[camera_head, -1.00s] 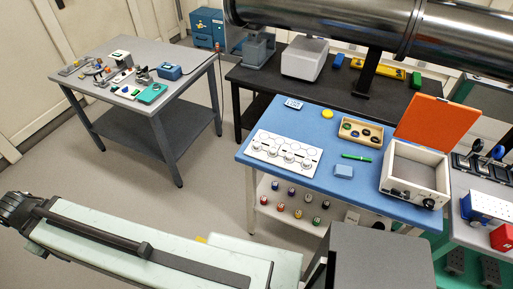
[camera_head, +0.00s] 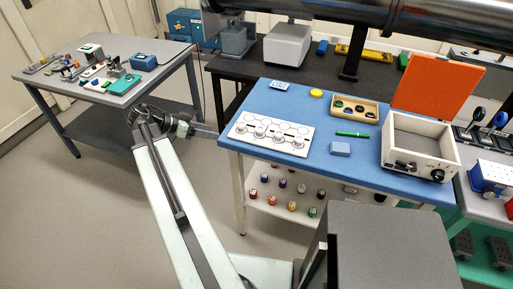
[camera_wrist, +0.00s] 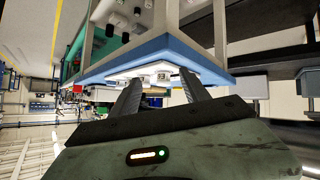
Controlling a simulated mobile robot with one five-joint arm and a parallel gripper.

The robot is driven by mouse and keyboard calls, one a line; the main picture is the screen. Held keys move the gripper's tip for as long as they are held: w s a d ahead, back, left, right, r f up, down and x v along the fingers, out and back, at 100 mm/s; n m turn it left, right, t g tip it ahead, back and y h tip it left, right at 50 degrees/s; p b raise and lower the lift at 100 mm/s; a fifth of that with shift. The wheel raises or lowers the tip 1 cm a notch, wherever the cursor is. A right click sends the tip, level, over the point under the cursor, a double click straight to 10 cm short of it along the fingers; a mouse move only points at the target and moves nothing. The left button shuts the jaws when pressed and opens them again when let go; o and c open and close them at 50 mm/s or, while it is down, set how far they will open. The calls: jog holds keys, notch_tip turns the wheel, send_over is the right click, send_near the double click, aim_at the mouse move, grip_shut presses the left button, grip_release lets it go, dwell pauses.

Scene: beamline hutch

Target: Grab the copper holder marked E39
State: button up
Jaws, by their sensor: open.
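I cannot pick out the copper holder marked E39, as no marking is readable. Several small round metallic pieces sit on a white plate (camera_head: 262,143) with ring outlines, on the left part of the blue table (camera_head: 345,168). Several small coloured capped items (camera_head: 291,206) stand on the shelf below. My gripper (camera_head: 207,130) is at the table's left edge. In the wrist view my gripper (camera_wrist: 160,80) is open, its two fingers apart, with the blue table edge (camera_wrist: 205,62) and a white plate beyond them. Nothing shows between the fingers.
A white box (camera_head: 420,152) with an open orange lid stands on the table's right. A wooden tray (camera_head: 354,118), green marker (camera_head: 352,134) and light-blue block (camera_head: 340,149) lie mid-table. A grey table (camera_head: 110,90) stands left; a large metal pipe (camera_head: 350,18) crosses above.

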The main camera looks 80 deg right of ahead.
aim_at(261, 130)
jog(key=s+d+m+g, duration=0.1)
jog(key=s, duration=0.3)
jog(key=s+d+m+g+b, duration=0.1)
jog(key=s+m, duration=0.1)
jog(key=s, duration=0.2)
jog(key=s+d+m+g+y, duration=0.1)
jog(key=s+d+m, duration=0.1)
jog(key=s, duration=0.2)
jog(key=shift+d+r, duration=0.1)
jog(key=shift+r, duration=0.3)
jog(key=shift+b+x, duration=0.7)
jog(key=shift+x, duration=0.25)
jog(key=b+x, duration=0.2)
jog(key=x, duration=0.4)
jog(key=shift+w+f, duration=0.1)
grip_shut()
